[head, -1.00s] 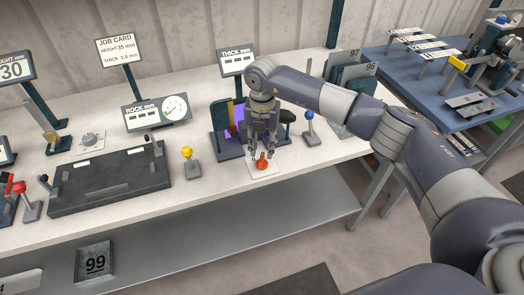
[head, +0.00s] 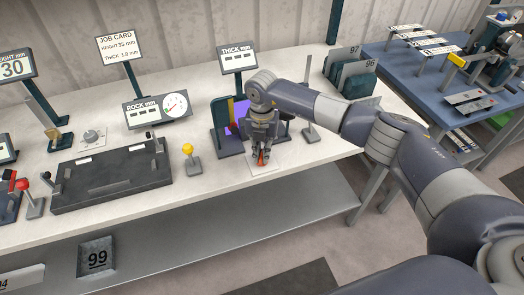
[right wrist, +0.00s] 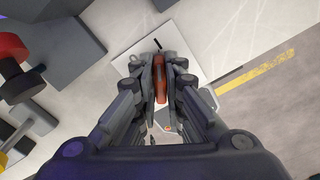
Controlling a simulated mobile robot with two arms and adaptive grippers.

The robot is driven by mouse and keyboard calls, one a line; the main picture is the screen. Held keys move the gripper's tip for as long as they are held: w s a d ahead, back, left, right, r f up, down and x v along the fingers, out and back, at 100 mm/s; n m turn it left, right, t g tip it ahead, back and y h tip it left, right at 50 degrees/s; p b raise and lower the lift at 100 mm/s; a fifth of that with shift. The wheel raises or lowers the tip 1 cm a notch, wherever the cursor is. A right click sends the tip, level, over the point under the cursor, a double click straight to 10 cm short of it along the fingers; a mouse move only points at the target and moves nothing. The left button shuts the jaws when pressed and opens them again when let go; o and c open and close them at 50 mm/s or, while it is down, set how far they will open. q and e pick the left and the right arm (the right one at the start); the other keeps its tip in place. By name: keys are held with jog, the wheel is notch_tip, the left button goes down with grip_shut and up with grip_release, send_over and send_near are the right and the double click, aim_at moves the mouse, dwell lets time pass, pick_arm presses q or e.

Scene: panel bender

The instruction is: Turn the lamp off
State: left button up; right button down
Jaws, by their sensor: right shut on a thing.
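A small red handle (head: 261,158) stands on a square white plate (head: 264,169) near the front edge of the bench. My right gripper (head: 262,154) points down over the plate and is shut on the red handle. In the right wrist view the red handle (right wrist: 160,80) is upright between the two fingers (right wrist: 161,82), and the plate (right wrist: 187,27) lies beneath. The fingers hide part of the handle. I cannot make out a lamp for certain. My left gripper is not in view.
A yellow-knobbed lever (head: 189,150) stands left of the plate. A dark stand with a purple panel (head: 238,114) is just behind. The bench's front edge is close.

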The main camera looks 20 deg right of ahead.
jog(key=shift+f+n+b, duration=0.15)
jog(key=shift+n+b, duration=0.65)
jog(key=shift+b, duration=0.2)
jog(key=n+b, duration=0.3)
jog(key=shift+w+a+n, duration=0.1)
jog(key=shift+n, duration=0.2)
jog(key=n+b, duration=0.3)
jog(key=shift+a+n+b, duration=0.15)
jog(key=shift+n+b, duration=1.25)
jog(key=shift+n, duration=0.5)
jog(key=shift+r, duration=0.2)
jog(key=c, duration=1.7)
grip_release()
